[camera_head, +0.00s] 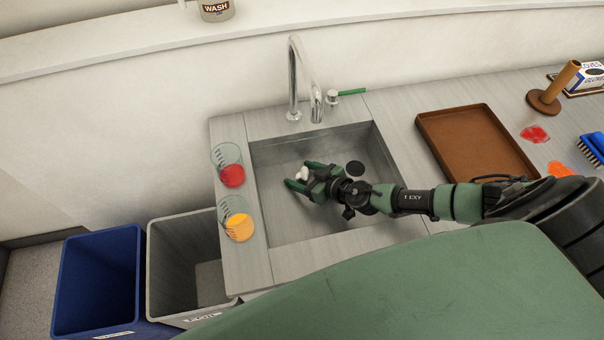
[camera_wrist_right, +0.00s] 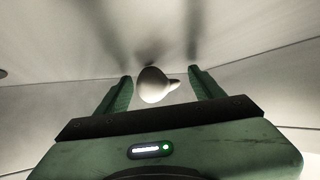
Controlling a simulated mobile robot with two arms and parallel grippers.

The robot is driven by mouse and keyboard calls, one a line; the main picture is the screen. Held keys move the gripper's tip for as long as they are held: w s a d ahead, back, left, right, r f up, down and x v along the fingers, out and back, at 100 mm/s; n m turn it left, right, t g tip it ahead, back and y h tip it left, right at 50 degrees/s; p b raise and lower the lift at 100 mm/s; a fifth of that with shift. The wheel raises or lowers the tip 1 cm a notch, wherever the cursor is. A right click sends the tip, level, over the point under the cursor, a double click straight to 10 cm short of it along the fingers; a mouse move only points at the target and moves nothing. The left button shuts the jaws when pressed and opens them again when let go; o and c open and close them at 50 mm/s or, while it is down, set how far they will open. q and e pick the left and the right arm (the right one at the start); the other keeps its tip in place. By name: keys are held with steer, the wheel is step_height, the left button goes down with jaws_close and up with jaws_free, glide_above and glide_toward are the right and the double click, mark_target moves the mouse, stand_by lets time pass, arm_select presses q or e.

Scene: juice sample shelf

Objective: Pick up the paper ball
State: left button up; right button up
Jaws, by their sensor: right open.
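The paper ball is a small whitish lump (camera_head: 303,174) in the sink (camera_head: 275,217). In the right wrist view the paper ball (camera_wrist_right: 155,86) lies between the two green fingers, with a visible gap to the right finger and a smaller gap to the left one. My right gripper (camera_head: 298,177) is open inside the sink, its fingers on either side of the ball. Whether the fingers touch the ball cannot be told. My left gripper is not in view.
A tap (camera_head: 294,80) rises behind the sink. Two glasses with red (camera_head: 232,176) and orange (camera_head: 239,228) contents are at the sink's left edge. A blue bin (camera_head: 97,285) and a grey bin (camera_head: 185,255) stand left. A brown tray (camera_head: 478,150) lies right.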

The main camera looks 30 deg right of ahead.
steer(key=c, duration=1.4)
